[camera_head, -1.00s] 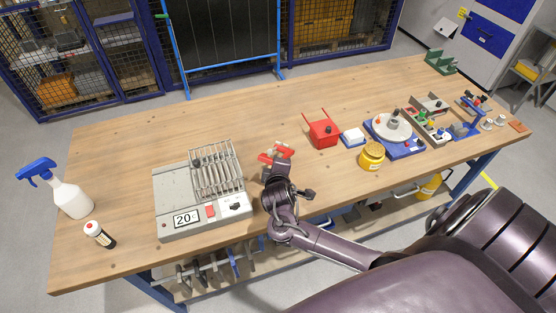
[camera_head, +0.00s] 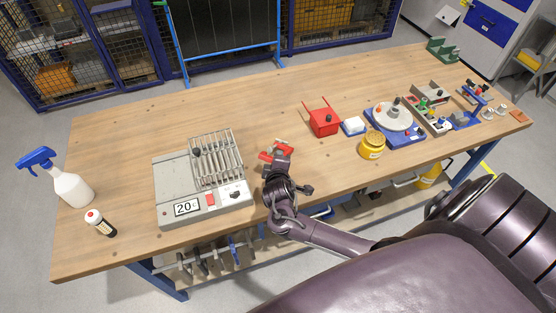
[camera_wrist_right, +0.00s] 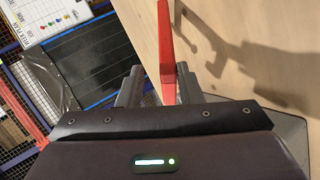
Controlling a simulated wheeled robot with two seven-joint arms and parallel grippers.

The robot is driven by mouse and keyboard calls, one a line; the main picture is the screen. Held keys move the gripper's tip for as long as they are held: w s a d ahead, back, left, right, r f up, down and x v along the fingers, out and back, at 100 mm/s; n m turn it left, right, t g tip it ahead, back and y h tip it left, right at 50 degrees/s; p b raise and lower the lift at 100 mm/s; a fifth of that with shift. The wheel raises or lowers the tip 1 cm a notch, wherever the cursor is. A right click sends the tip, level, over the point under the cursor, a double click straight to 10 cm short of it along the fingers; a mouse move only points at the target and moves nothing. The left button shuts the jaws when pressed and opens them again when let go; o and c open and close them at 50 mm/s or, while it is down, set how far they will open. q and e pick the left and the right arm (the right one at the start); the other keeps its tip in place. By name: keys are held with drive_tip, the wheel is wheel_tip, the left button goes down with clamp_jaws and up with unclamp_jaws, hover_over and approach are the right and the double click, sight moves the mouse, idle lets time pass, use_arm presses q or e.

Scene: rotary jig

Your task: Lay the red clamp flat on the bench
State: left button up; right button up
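The red clamp (camera_head: 268,154) is at the front middle of the bench, just right of the grey heater unit, partly hidden by my right gripper (camera_head: 280,162). In the right wrist view the clamp (camera_wrist_right: 165,45) is a long red bar running between the two dark fingers of the right gripper (camera_wrist_right: 160,85). The bar is close to the right-hand finger. A gap shows between it and the left-hand finger, so the gripper looks open around it. Shadows fall on the bench beside them. Whether the clamp touches the bench is unclear. My left gripper is out of view.
The grey heater unit (camera_head: 170,190) with a wire rack stands to the left. A red box (camera_head: 323,122), a yellow pot (camera_head: 372,146) and a blue-based rotary jig (camera_head: 400,138) stand to the right. The bench (camera_head: 200,105) behind the clamp is clear.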

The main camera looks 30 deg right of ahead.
drive_tip(key=shift+o, duration=0.9)
drive_tip(key=shift+f, duration=0.1)
drive_tip(key=b+v, duration=0.1)
drive_tip(key=v, duration=0.6)
drive_tip(key=shift+s+a+r, duration=0.15)
drive_tip(key=shift+s+r, duration=0.05)
drive_tip(key=shift+s, duration=0.1)
